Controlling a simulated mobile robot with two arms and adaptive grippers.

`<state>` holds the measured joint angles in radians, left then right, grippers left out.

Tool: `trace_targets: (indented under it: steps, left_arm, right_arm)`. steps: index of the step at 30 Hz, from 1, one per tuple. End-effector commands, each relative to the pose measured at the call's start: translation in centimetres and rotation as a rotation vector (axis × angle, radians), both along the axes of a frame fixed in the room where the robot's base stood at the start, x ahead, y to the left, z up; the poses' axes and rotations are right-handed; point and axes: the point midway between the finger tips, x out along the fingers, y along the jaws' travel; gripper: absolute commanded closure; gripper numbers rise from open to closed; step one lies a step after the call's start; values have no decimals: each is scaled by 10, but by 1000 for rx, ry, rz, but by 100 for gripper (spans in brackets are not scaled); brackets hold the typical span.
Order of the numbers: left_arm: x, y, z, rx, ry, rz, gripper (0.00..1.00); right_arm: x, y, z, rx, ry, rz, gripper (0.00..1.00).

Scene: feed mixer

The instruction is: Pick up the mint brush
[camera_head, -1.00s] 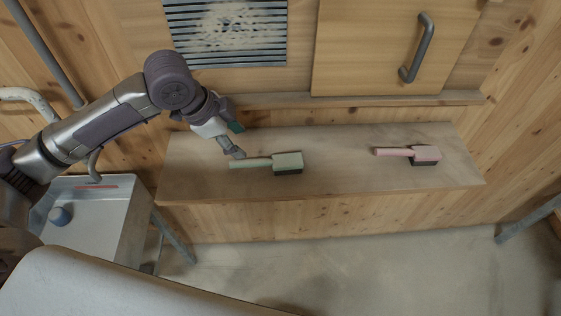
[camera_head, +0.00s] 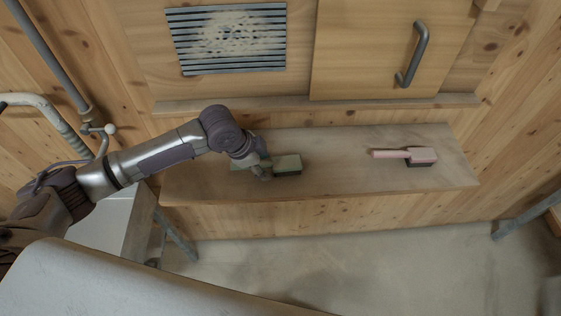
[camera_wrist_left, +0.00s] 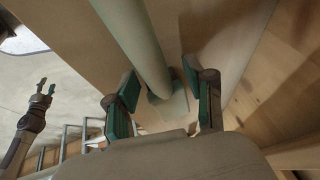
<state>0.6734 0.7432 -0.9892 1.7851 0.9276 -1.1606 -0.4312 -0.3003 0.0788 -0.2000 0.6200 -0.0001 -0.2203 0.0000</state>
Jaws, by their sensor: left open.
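The mint brush (camera_head: 288,163) lies on the wooden ledge, its block to the right with dark bristles beneath. In the left wrist view the pale mint handle (camera_wrist_left: 142,45) runs down between the open fingers of the left gripper (camera_wrist_left: 160,88), with gaps to the green pads. The brush appears to rest on the ledge. My right gripper (camera_wrist_left: 45,88) shows small at the left of the wrist view, its fingers apart and empty.
A pink brush (camera_head: 420,155) lies further right on the ledge (camera_head: 335,180), with clear board between the brushes. Behind stand a vent grille (camera_head: 228,40) and a panel with a grey handle (camera_head: 411,58). A metal tray stand (camera_head: 105,228) is at the left.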

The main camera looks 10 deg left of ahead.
Motion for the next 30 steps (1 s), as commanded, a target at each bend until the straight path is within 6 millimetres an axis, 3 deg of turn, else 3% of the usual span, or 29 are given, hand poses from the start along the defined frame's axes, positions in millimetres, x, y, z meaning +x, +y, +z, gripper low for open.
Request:
trace_targets:
  steps: [6, 15, 30]
  left_arm:
    - [0, 0, -1, 0, -1, 0, 50]
    - [0, 0, 0, 0, -1, 0, 100]
    - [2, 0, 8, -2, -5, 1, 100]
  right_arm:
    - [0, 0, 0, 0, 0, 0, 57]
    - [0, 0, 0, 0, 0, 0, 57]
    - [0, 0, -4, 0, -1, 0, 57]
